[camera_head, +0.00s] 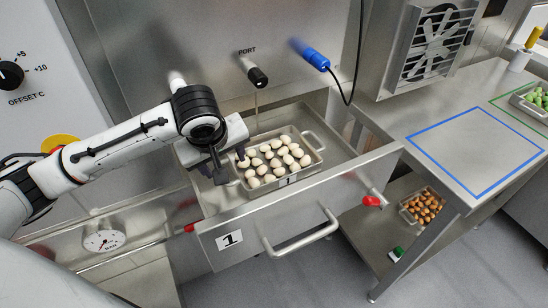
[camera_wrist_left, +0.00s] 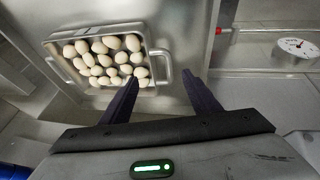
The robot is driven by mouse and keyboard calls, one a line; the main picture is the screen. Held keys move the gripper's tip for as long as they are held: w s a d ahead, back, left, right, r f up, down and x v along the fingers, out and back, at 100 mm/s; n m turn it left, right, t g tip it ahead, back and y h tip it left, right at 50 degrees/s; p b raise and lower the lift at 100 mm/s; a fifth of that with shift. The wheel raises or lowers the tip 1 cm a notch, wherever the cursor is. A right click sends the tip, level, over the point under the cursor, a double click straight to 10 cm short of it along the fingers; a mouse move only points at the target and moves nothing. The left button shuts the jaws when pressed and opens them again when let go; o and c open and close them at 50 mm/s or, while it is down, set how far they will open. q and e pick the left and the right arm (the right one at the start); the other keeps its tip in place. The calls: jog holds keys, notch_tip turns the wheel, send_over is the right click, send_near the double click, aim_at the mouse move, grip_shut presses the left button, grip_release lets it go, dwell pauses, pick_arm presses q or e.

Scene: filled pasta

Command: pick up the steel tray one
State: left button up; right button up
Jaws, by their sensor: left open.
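The drawer front (camera_head: 300,208) carries a large bar handle (camera_head: 303,237) and a 1 label. A nozzle marked PORT (camera_head: 257,76) hangs above the tray. At right, a steel bench has a blue outlined area (camera_head: 478,150); a tray of brown pieces (camera_head: 422,207) is below.

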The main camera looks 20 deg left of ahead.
pick_arm(q)
jog(key=x, duration=0.6)
jog(key=shift+s+a+f, duration=0.1)
jog(key=shift+s, duration=0.05)
jog(key=c, duration=1.4)
grip_shut()
jog(key=shift+r, duration=0.2)
